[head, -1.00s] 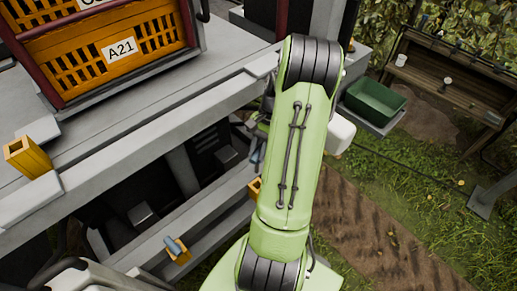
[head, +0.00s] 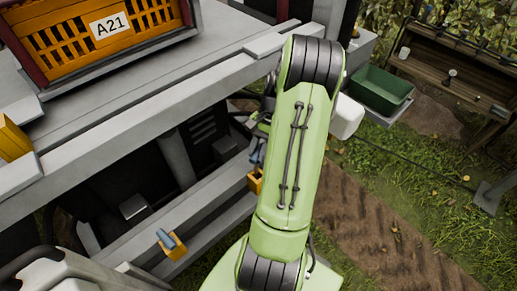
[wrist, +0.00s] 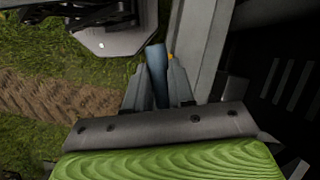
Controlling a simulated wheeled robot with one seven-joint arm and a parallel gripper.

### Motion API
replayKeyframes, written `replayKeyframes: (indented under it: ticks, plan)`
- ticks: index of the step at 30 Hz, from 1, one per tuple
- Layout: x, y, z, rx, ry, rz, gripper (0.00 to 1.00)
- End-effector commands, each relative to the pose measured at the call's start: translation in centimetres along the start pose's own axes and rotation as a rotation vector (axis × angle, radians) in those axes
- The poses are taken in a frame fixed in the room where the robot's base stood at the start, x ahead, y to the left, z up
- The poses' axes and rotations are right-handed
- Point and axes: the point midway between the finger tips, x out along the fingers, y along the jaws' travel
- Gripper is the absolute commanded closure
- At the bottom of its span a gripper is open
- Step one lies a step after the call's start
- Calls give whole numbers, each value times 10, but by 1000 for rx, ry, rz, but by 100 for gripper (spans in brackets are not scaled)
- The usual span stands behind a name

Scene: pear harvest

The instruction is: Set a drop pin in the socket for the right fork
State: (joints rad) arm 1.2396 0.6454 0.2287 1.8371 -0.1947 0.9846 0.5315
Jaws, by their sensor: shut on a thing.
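My gripper (wrist: 158,82) is shut on a blue-grey drop pin (wrist: 157,62) in the wrist view, with the pin's end standing out past the fingertips. In the head view the held pin (head: 257,152) shows at the left edge of my green arm, which hides most of the gripper. An orange-yellow socket (head: 255,183) sits just below the pin there, partly hidden by the arm. A bit of yellow also shows beside the pin in the wrist view. Whether pin and socket touch, I cannot tell. Another orange socket (head: 178,252) at lower left has a blue-grey pin (head: 166,238) in it, tilted in the picture.
An orange crate (head: 75,50) labelled A21 stands on the grey deck at upper left. A yellow bracket (head: 14,138) is at the left edge. A green bin (head: 383,90) and wooden bench (head: 450,75) are at the right. Grass and bare soil lie right of my arm.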

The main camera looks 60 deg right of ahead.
Motion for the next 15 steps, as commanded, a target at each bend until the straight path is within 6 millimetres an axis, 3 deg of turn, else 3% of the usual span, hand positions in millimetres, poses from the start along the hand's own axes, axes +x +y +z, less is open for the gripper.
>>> replayKeyframes:
  ticks: [15]
  plan:
    - [41,5,-17,0,0,0,100]
